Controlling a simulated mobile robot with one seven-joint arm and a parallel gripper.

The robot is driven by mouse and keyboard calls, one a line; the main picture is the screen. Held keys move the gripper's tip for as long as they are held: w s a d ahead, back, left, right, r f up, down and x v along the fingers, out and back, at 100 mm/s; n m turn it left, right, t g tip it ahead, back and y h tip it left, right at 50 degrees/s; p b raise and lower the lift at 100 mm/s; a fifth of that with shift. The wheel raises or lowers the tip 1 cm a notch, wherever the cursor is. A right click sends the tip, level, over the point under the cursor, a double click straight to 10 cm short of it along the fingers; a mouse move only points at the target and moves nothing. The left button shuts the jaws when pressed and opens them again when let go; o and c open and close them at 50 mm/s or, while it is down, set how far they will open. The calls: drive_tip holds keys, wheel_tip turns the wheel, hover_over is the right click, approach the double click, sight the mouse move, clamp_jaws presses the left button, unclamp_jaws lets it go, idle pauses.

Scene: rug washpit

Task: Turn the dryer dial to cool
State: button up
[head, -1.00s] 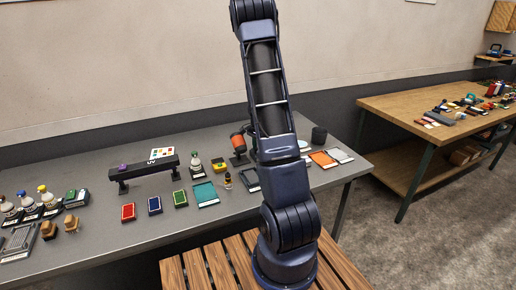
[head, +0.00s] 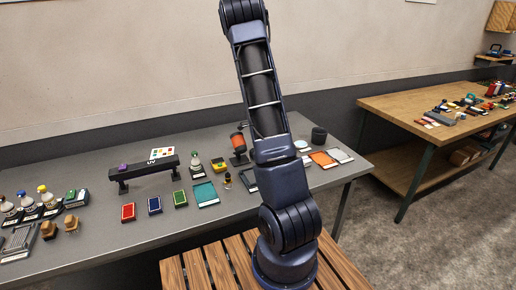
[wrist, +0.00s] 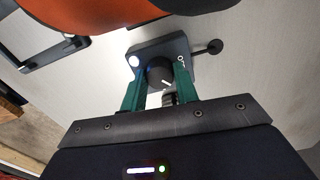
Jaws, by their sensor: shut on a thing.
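In the wrist view, the dryer dial (wrist: 158,72) is a round dark knob with a short white pointer line. It sits on a small dark grey box with a white round mark at its left and a small ring symbol at its right. The pointer line is toward the knob's lower right. My gripper (wrist: 157,80) has its green fingers closed on either side of the dial. A large orange and black body (wrist: 100,14), apparently the dryer, fills the top of the wrist view. An orange and black dryer (head: 238,142) stands on the grey table in the head view, partly behind my arm.
The grey table (head: 100,235) holds a black UV bar (head: 150,169), several coloured pads and bottles. A dark cup (head: 319,135) stands near its right end. A wooden table (head: 400,102) with many small items stands at the right, with floor between.

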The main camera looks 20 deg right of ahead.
drive_tip(key=o, duration=1)
wheel_tip(320, 180, up, 11)
drive_tip(key=shift+f, duration=0.1)
idle(0.4)
